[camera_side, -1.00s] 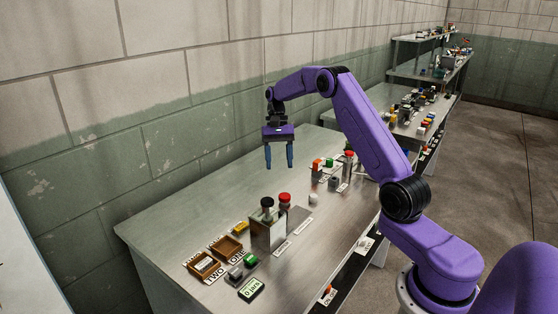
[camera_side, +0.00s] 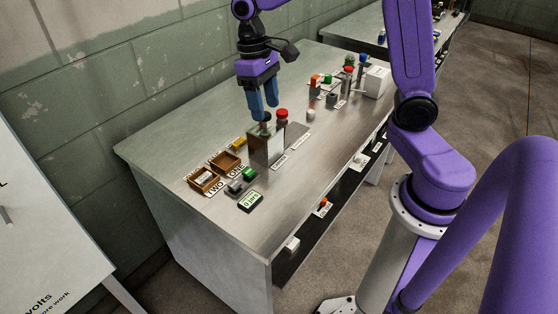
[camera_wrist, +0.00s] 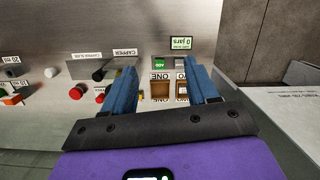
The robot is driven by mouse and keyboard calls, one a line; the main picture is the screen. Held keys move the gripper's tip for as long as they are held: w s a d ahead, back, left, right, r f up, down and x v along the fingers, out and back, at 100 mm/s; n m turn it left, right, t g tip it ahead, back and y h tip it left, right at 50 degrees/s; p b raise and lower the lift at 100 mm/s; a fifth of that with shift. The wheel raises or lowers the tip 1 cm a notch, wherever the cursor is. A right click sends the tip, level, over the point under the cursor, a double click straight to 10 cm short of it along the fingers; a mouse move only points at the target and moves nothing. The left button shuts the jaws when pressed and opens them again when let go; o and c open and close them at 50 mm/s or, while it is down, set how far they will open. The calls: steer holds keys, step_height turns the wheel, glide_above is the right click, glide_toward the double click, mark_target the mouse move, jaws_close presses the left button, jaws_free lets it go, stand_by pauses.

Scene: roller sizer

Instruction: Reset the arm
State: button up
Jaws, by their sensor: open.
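My purple arm reaches over the steel bench from the right in the side view. My gripper (camera_side: 264,104) has blue fingers and points down at the metal block with a dark top (camera_side: 266,146); its fingertips are at about the height of that top, and I cannot tell whether they touch it. In the wrist view the gripper (camera_wrist: 168,75) is open, its fingers spread apart with nothing held between them. The wooden tray labelled ONE (camera_wrist: 160,91) shows between the fingers, and tray TWO is partly hidden by the finger on the right.
A red-topped button (camera_side: 282,115) stands beside the block. A green button (camera_side: 248,174) and a small display (camera_side: 251,201) sit near the front edge. Several small items and a white box (camera_side: 376,82) stand farther back. The bench's left rear is bare.

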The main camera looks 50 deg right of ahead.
steer(key=s+f+n+t, duration=0.1)
steer(key=s+n, duration=0.9)
steer(key=s, duration=1.2)
steer(key=shift+a+f+n+t, duration=0.25)
steer(key=shift+a+n+t, duration=0.1)
steer(key=shift+t, duration=0.25)
steer(key=shift+c, duration=0.3)
